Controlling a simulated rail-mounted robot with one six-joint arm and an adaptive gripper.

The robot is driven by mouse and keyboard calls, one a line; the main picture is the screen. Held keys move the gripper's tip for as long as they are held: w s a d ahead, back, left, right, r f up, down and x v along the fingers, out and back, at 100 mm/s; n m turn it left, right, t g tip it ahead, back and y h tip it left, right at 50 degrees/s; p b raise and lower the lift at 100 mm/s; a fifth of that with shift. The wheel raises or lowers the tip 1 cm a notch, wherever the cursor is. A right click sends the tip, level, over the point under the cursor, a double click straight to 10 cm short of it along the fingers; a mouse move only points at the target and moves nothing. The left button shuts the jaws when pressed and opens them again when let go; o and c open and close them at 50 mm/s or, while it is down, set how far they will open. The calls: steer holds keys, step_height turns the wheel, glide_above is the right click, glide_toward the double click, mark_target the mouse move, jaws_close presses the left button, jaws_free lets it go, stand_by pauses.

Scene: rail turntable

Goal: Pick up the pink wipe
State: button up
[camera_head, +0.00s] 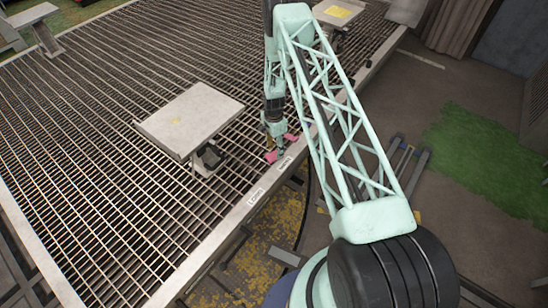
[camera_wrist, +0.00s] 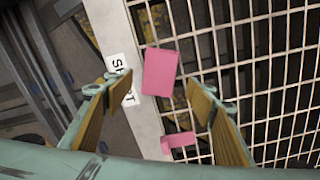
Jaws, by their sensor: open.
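A pink wipe (camera_wrist: 160,72) shows in the wrist view as a flat block between and just beyond my fingers, over the grating's edge rail. In the head view, pink shows on both sides of my gripper, at the left (camera_head: 271,156) and at the right (camera_head: 291,137). My gripper (camera_wrist: 149,98) is open, with one finger on each side of the larger pink piece and a gap to it. I cannot tell whether the two pink parts belong to one wipe.
A metal grating (camera_head: 90,130) covers the left, with a pale edge rail (camera_head: 232,222) bearing white labels (camera_head: 256,195). A white raised plate (camera_head: 190,118) stands left of my gripper. Beyond the rail is a lower floor with yellow debris (camera_head: 255,265).

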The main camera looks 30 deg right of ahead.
mark_target(275, 155)
steer(key=shift+f+b, duration=0.3)
steer(key=shift+f, duration=1.75)
steer(key=shift+c, duration=0.6)
steer(key=c, duration=0.8)
